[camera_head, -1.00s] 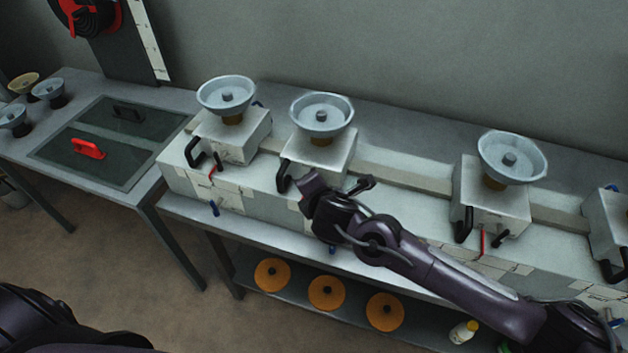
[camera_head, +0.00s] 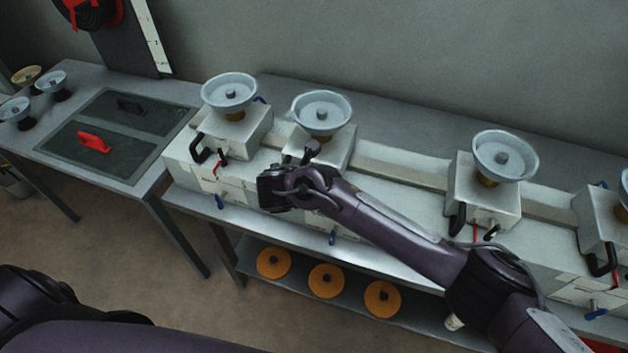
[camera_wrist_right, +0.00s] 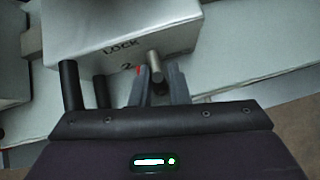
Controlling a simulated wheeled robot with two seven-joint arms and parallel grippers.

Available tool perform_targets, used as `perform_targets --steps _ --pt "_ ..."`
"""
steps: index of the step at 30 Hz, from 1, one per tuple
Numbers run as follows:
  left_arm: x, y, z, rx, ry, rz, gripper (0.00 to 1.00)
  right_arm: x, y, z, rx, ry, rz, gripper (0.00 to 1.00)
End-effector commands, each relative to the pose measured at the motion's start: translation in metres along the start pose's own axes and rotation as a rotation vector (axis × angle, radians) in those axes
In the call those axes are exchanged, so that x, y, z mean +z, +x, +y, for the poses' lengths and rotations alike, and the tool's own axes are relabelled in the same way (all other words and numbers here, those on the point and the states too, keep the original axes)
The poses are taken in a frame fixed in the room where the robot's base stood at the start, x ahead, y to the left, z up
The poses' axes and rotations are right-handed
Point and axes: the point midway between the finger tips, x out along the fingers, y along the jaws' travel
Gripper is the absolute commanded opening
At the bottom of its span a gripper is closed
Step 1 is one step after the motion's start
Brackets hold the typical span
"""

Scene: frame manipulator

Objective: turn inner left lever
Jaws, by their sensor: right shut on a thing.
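The second box from the left (camera_head: 335,140), under a silver dish, has the inner left lever on its front. In the head view my right gripper and wrist (camera_head: 290,187) cover that front and hide the lever. In the right wrist view a small red piece of the lever (camera_wrist_right: 142,71) shows at the fingertips, below the print "LOCK 2". My right gripper (camera_wrist_right: 157,76) has its fingers close together there, shut on the lever, which is mostly hidden. A metal pin (camera_wrist_right: 156,64) sticks out beside the fingertips. My left gripper is outside the view.
Black handles (camera_wrist_right: 70,86) stand left of the fingers. The left neighbour box (camera_head: 238,133) and another box to the right (camera_head: 485,200) carry similar dishes. Orange discs (camera_head: 326,281) lie on the shelf below. A side table (camera_head: 175,97) stands at left.

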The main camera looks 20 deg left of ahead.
Motion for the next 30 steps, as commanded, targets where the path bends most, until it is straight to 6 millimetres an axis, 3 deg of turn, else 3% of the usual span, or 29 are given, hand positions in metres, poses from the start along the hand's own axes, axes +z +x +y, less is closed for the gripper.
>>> perform_targets --steps 20,21,25,30 --pt "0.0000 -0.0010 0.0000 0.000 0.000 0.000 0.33 -0.0010 0.0006 -0.0002 -0.044 -0.046 -0.012 0.00" --pt "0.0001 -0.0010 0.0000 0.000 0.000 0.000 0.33 -0.0010 0.0006 -0.0002 -0.044 -0.046 -0.012 0.18" --pt "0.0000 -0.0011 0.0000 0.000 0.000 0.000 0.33 -0.0009 0.0005 -0.0002 -0.044 -0.045 -0.012 0.35" --pt "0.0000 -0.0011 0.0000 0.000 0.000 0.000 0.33 -0.0006 0.0003 0.0000 -0.043 -0.044 -0.012 0.37"
